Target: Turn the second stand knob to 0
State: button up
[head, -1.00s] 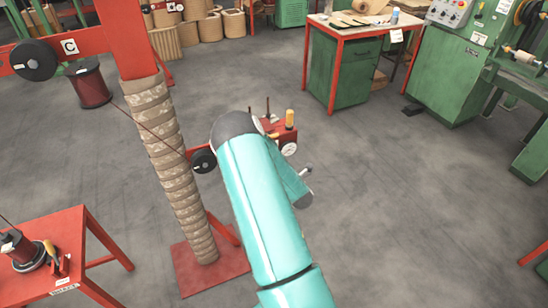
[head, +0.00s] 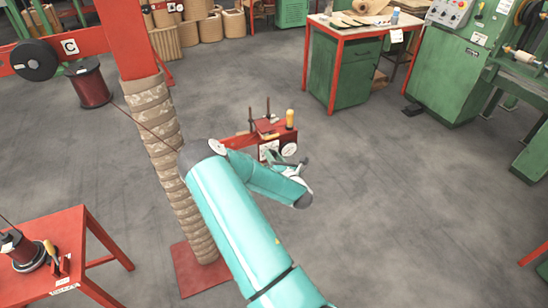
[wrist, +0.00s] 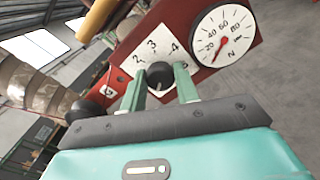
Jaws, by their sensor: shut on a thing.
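The knob (wrist: 159,75) is small, black and round. It sits on a white dial plate (wrist: 142,58) with printed numbers, of which 2, 3 and 4 read clearly. My gripper (wrist: 160,85) is shut on the knob, one green finger on each side of it. Where the knob's mark points is too small to tell, and the fingers hide part of the dial. In the head view, my gripper (head: 287,160) is at the front of the red stand unit (head: 265,130), and the knob itself is hard to make out.
A round white gauge (wrist: 222,35) with a red needle is right of the dial. A yellow handle (wrist: 97,18) rises at the upper left. A wrapped column (head: 165,135) stands left of my arm. A red table (head: 60,245) is at the lower left.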

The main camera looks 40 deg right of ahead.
jog(key=shift+r, duration=0.1)
dwell(0.3)
jog(key=o, duration=0.9)
jog(key=shift+o, duration=0.2)
jog(key=v, duration=1.4)
jog(key=shift+w, duration=0.2)
